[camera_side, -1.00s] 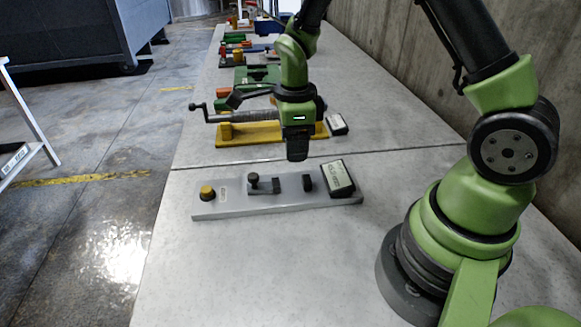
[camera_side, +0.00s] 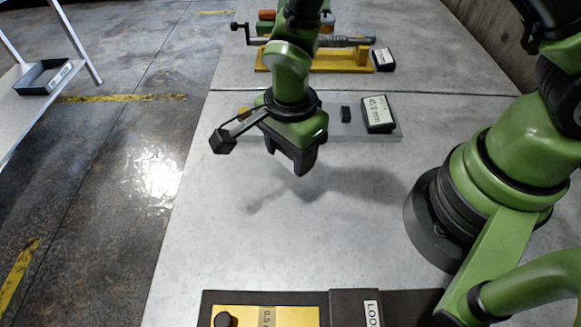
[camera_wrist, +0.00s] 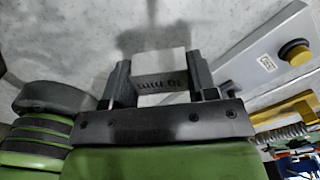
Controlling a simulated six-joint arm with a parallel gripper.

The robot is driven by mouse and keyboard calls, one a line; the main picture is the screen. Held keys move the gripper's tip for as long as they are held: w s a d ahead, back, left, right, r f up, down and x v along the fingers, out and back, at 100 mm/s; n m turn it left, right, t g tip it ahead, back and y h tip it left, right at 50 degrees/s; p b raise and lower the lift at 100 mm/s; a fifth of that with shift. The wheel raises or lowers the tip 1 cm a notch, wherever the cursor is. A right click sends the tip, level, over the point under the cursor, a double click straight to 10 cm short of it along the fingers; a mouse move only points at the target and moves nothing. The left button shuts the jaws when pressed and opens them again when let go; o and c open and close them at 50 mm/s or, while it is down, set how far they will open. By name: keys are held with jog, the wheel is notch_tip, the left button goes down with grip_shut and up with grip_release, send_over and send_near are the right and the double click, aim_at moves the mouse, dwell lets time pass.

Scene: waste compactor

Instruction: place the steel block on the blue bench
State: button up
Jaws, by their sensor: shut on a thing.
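My gripper (camera_side: 298,162) hangs above the pale table, in front of the grey fixture plate (camera_side: 350,136). The wrist view shows its two dark fingers (camera_wrist: 160,72) shut on the steel block (camera_wrist: 161,64), a light grey block with dark lettering that seems to read "10 mm", upside down. The block is clear of the table. In the side view the fingers mostly hide it. I cannot make out the blue bench in the side view; some blue shows at the lower right of the wrist view, too small to identify.
The grey plate carries a black stop (camera_side: 345,114) and a display (camera_side: 377,112). Behind it stands a yellow fixture with a crank (camera_side: 315,60). A yellow plate (camera_side: 285,316) and a dark labelled block (camera_side: 353,308) lie at the front. The table between is bare.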

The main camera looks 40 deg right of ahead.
aim_at(290, 180)
jog(key=shift+f, duration=2.3)
jog(key=shift+f, duration=0.15)
jog(key=o, duration=1.1)
notch_tip(290, 180, up, 12)
jog(key=shift+r, duration=0.25)
